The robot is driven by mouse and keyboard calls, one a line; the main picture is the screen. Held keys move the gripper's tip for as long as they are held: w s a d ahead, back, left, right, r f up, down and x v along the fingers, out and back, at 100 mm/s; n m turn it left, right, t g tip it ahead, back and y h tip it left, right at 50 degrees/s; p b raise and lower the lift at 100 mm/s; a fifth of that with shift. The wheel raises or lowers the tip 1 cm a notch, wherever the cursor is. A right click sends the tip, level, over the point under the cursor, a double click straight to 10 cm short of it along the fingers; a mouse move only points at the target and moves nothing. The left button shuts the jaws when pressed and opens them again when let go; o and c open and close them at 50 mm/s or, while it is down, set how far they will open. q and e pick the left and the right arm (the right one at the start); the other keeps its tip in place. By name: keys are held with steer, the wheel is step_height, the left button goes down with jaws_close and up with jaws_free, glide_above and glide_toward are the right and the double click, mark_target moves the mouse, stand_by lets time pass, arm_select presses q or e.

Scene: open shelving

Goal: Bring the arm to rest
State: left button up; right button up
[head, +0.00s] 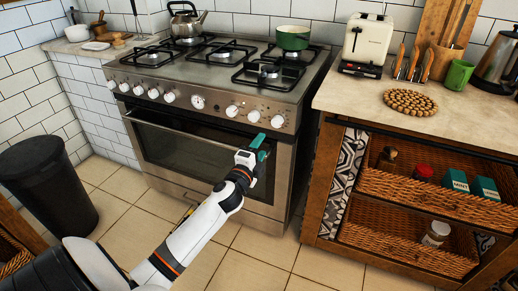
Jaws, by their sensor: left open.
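My left arm reaches up from the bottom left in the head view. My left gripper (258,148) is at its end, with teal fingers, in front of the right side of the oven door (195,150). The jaws are open, and I see nothing held between them. The picture does not show clearly whether the fingers touch the oven front. My right gripper is not in view.
The stove (225,100) carries a kettle (187,22) and a green pot (292,38). A counter with a toaster (367,42) and a green mug (458,75) is on the right, above wicker shelf baskets (410,240). A black bin (48,188) stands left. Floor tiles are clear between.

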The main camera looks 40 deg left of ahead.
arm_select(q)
steer(key=shift+s, duration=0.15)
stand_by(0.4)
